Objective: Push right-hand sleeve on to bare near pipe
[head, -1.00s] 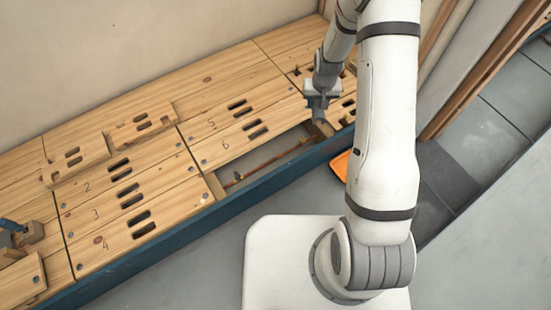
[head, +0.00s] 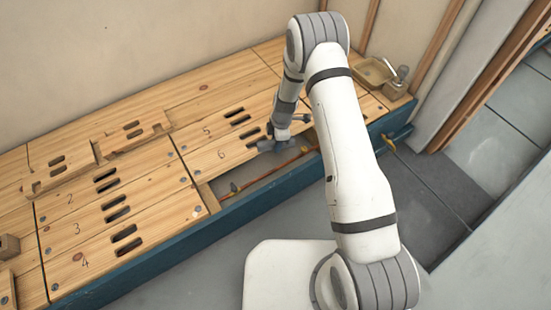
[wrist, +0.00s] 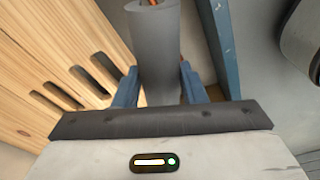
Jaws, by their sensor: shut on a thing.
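In the wrist view, my gripper (wrist: 159,75) is shut on a grey foam sleeve (wrist: 155,45), with one blue finger on each side of it. A bit of copper-coloured pipe (wrist: 150,3) shows at the sleeve's far end. I cannot tell whether the pipe is inside the sleeve or just beyond it. In the head view, my gripper (head: 275,146) is low over the floor opening, beside board 6. A copper pipe (head: 262,173) runs along this opening, bare on its visible stretch. Its part under my arm is hidden.
Numbered wooden boards (head: 110,214) with slots lie left of the opening. A blue edge beam (head: 250,203) borders the opening on the near side. A tray (head: 372,71) and a small bottle (head: 399,78) stand at the far right. Grey floor is clear in front.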

